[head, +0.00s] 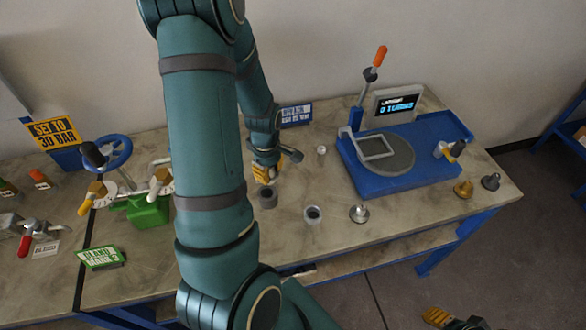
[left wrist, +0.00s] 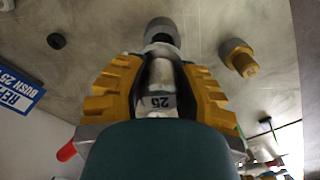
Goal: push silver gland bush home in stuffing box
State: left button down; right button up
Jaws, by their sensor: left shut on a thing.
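A silver piece marked 25 (left wrist: 160,86), which looks like the gland bush, lies between the yellow fingers of my left gripper (left wrist: 160,85). The gripper is shut on it. A dark grey hollow cylinder (head: 268,197) stands on the bench just in front of my left gripper (head: 266,173); it also shows beyond the silver piece in the left wrist view (left wrist: 160,28). I cannot tell whether the two touch, or which part is the stuffing box. My right gripper (head: 440,317) is partly visible at the bottom edge; its jaws are unclear.
A blue fixture (head: 400,158) with an orange-tipped lever stands farther right. A brass part (left wrist: 238,57) lies nearby. A green valve body (head: 148,211) is left of my arm.

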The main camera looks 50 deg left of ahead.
pick_arm(q)
jog(key=shift+s+a+n, duration=0.4)
jog(key=shift+a+n, duration=0.1)
jog(key=shift+a, duration=0.1)
jog(key=b, duration=0.4)
send_over(267, 187)
jog(key=s+d, duration=0.1)
jog(key=d, duration=0.1)
jog(key=shift+s+a+f, duration=0.1)
jog(key=shift+a+f, duration=0.05)
jog(key=shift+f, duration=2.4)
jog(key=shift+f, duration=0.3)
jog(key=shift+f+b, duration=0.3)
jog(key=shift+f+b, duration=0.8)
jog(key=shift+f, duration=0.25)
